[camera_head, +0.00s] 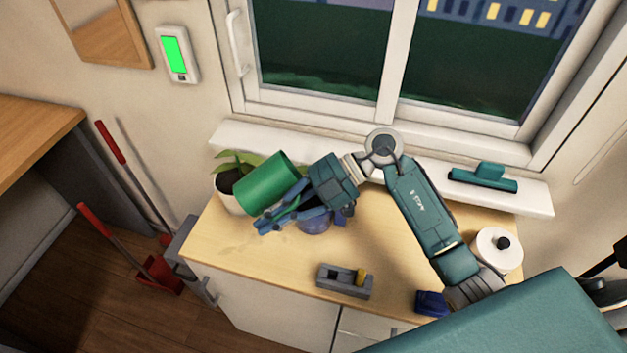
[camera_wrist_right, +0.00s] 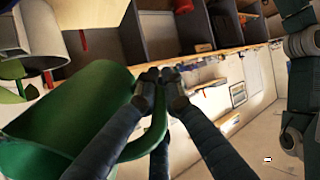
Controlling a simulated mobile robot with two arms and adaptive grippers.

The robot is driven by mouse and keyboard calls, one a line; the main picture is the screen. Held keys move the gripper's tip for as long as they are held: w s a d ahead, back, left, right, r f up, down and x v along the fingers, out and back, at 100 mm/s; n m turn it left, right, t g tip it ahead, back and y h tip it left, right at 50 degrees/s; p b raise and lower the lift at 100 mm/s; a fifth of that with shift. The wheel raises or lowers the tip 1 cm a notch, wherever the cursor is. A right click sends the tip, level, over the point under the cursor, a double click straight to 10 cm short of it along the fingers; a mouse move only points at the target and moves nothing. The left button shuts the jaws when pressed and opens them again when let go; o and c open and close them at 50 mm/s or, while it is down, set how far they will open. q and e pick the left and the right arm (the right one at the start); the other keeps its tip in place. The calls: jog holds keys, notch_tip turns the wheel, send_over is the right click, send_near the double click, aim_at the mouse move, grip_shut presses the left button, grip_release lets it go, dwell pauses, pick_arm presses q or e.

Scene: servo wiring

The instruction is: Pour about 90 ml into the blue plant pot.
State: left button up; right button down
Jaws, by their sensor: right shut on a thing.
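My right gripper (camera_head: 270,222) is shut on the handle of a green jug (camera_head: 268,184). The jug is tilted, above the counter at its left end. In the right wrist view the fingers (camera_wrist_right: 160,82) close on the handle, with the jug's green body (camera_wrist_right: 75,120) at the left. A rounded blue thing, which looks like the blue plant pot (camera_head: 316,225), stands on the counter, largely hidden beneath my right gripper and wrist. No stream of liquid is visible, and the pot's inside is hidden. My left gripper is not in view.
A white pot (camera_head: 232,204) with a leafy plant stands beside the jug. A grey tape dispenser (camera_head: 345,281), a blue object (camera_head: 431,303) and a white roll (camera_head: 496,250) are on the counter (camera_head: 225,250). A squeegee (camera_head: 484,178) lies on the windowsill. The front left counter is clear.

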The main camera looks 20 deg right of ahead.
jog(key=shift+r+y+b, duration=0.4)
jog(key=shift+r+b, duration=0.1)
jog(key=shift+b, duration=0.3)
jog(key=f+h+p, duration=0.2)
jog(key=p, duration=0.3)
jog(key=f+h+p, duration=0.3)
jog(key=p, duration=0.2)
jog(key=shift+d+h, duration=0.2)
jog(key=shift+h, duration=0.1)
dwell(1.7)
